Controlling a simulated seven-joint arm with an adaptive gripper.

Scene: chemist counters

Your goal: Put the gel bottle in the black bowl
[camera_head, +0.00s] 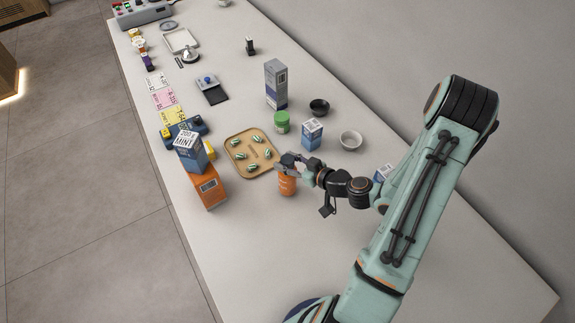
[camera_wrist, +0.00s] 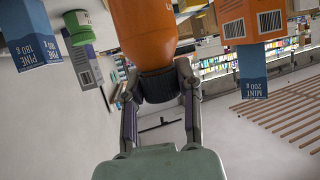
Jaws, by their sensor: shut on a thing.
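The orange gel bottle (camera_head: 287,186) is at my gripper (camera_head: 298,167), on the near side of the tray. In the wrist view, the orange bottle (camera_wrist: 145,28) has a dark cap (camera_wrist: 159,86), and my gripper's fingers are shut on the cap end. Whether its base touches the counter is hard to tell. The black bowl (camera_head: 319,107) stands farther back and right of the gripper, beside a tall box. It looks empty and is apart from my gripper.
A blue-white box (camera_head: 312,134), a white bowl (camera_head: 351,139) and a green jar (camera_head: 281,122) stand near the black bowl. A tall box (camera_head: 276,84) is behind. A tan tray (camera_head: 233,147) with several small items and an orange box (camera_head: 209,188) are left. The near counter is clear.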

